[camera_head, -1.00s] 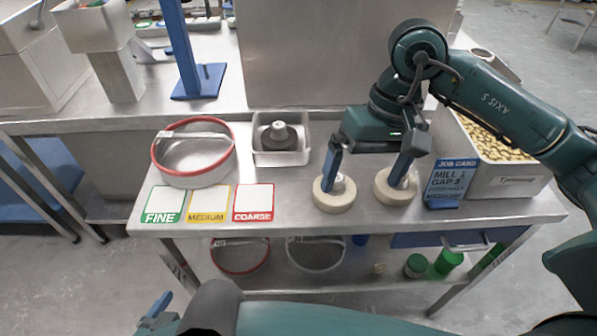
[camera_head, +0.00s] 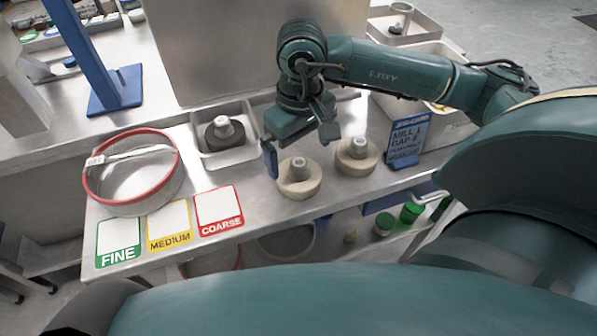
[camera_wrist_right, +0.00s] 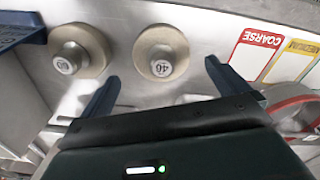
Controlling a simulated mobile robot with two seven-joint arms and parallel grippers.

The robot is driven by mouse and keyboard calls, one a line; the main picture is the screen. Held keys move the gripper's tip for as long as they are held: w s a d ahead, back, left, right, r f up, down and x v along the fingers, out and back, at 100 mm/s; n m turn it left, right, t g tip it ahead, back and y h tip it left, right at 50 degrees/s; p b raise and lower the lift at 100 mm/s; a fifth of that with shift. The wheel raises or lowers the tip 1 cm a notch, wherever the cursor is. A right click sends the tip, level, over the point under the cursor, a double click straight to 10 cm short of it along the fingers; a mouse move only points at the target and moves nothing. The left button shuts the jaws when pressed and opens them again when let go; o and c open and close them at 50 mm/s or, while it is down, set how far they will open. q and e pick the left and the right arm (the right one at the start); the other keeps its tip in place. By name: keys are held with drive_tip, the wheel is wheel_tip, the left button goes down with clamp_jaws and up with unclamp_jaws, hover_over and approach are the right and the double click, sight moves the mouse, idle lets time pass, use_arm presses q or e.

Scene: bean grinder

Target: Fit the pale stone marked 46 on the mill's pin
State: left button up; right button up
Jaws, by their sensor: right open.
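The pale round stone marked 46 (camera_head: 299,179) lies flat on the steel table, its grey hub upward. It also shows in the right wrist view (camera_wrist_right: 161,52), where the number is upside down. A similar pale stone (camera_head: 357,156) lies to its right; in the right wrist view it is the left one (camera_wrist_right: 80,50), its mark reading like 60. My right gripper (camera_head: 300,146) is open and empty, above and just behind the 46 stone. In the right wrist view its fingers (camera_wrist_right: 161,76) stand apart, either side of that stone's line. I cannot identify the mill's pin. My left gripper is out of view.
A dark stone (camera_head: 224,133) sits in a pale tray (camera_head: 243,156) to the left. A red-rimmed sieve (camera_head: 133,204) and the FINE, MEDIUM and COARSE cards (camera_head: 219,210) lie further left. A blue job card (camera_head: 405,142) stands right of the stones. A tall steel panel (camera_head: 245,45) rises behind.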

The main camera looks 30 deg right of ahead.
sight(299, 161)
drive_tip(key=shift+a+f+p, duration=0.1)
drive_tip(key=shift+f+p, duration=0.2)
drive_tip(key=shift+f, duration=2.4)
drive_tip(key=shift+w+r, duration=0.1)
drive_tip(key=c, duration=1.3)
